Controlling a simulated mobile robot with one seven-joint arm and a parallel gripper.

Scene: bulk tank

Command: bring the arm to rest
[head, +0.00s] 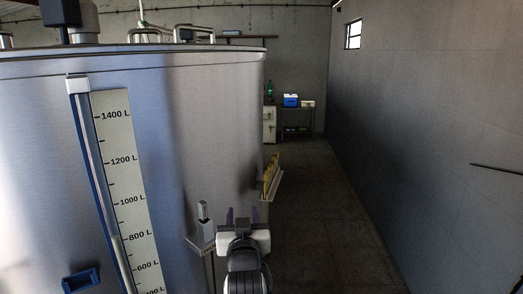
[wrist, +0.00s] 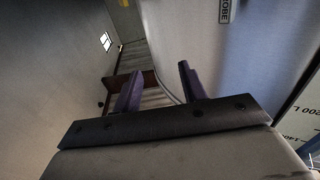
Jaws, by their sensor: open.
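My gripper (head: 243,213) is in the lower middle of the head view, in front of the tank's right edge. Its two dark purple fingers stand apart with nothing between them. In the wrist view the same gripper (wrist: 160,72) shows its fingers spread and empty. The large steel tank (head: 190,130) fills the left of the head view, and its curved wall (wrist: 190,30) also lies beyond the fingers in the wrist view. The rest of my arm is mostly hidden below the head view's edge.
A small grey-handled item (head: 203,211) stands on a bracket just left of my gripper. A rack of yellow items (head: 271,178) sticks out beyond it. A blue box (head: 290,100) sits on a far table. The aisle floor (head: 320,220) is clear up to the grey wall (head: 430,120).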

